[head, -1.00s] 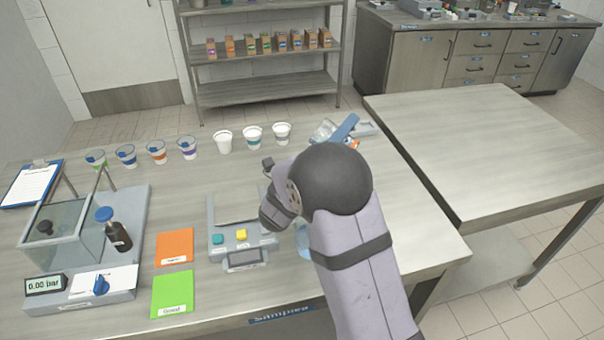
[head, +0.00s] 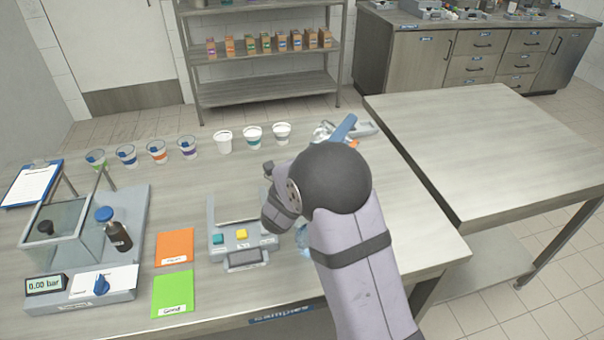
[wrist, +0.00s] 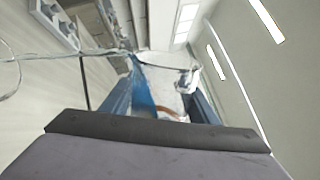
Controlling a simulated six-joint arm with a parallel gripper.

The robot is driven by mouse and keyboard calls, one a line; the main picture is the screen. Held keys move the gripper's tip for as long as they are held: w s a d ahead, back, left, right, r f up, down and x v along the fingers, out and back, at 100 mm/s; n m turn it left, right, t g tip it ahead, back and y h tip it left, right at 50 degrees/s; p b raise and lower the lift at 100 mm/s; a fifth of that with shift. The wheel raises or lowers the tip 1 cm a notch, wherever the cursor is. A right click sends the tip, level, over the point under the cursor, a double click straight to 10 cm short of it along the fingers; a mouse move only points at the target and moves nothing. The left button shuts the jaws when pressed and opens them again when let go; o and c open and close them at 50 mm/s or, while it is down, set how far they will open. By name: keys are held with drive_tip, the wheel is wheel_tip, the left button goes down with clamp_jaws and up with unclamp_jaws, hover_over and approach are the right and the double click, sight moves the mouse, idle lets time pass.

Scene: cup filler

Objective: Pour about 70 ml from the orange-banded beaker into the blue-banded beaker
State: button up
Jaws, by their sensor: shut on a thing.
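My gripper (head: 343,130) is at the back right of the bench, mostly hidden behind my arm in the head view. Its blue fingers are shut on a clear beaker (wrist: 165,75), with part of an orange band (wrist: 168,112) showing between them in the wrist view. The held beaker (head: 322,131) also shows in the head view, apparently tilted. Its liquid level cannot be made out. A clear bluish vessel (head: 303,238) stands right of the scale, mostly hidden by my arm; I see no band on it. A blue-banded cup (head: 126,156) stands in the back-left row.
A scale (head: 240,236) stands mid-bench. Cups, including an orange-banded one (head: 157,152) and a white one (head: 223,141), line the back. Orange (head: 174,246) and green (head: 172,294) mats lie left of the scale.

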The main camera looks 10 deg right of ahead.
drive_tip(key=shift+w+a+r+n+p, duration=0.15)
drive_tip(key=shift+a+r+n+p, duration=0.1)
drive_tip(key=shift+n+p, duration=0.4)
drive_tip(key=shift+d, duration=0.1)
drive_tip(key=shift+d+f+m+b, duration=0.15)
drive_tip(key=shift+f+m+b, duration=0.1)
drive_tip(key=shift+f+b, duration=0.25)
drive_tip(key=shift+s+d+r+m+b, duration=0.15)
drive_tip(key=shift+s+r+m+b, duration=0.2)
drive_tip(key=shift+m, duration=0.45)
drive_tip(key=shift+s+d+f+m+g+b, duration=0.1)
drive_tip(key=shift+f+m+g+b, duration=0.25)
drive_tip(key=shift+m, duration=0.25)
drive_tip(key=shift+s+d+f+m+g+b, duration=0.15)
drive_tip(key=shift+f+m+b, duration=0.1)
drive_tip(key=shift+m+b, duration=0.25)
drive_tip(key=shift+w+a+r, duration=0.1)
drive_tip(key=shift+w, duration=0.05)
drive_tip(key=shift+f+m+h+b, duration=0.3)
drive_tip(key=shift+f+m+b, duration=0.1)
drive_tip(key=shift+f, duration=0.15)
drive_tip(key=m+g, duration=0.1)
drive_tip(key=m, duration=0.1)
drive_tip(key=shift+r+m, duration=0.15)
drive_tip(key=shift+m, duration=0.25)
drive_tip(key=shift+m+g+b, duration=0.3)
drive_tip(key=shift+m+b, duration=0.1)
drive_tip(key=shift+b, duration=0.05)
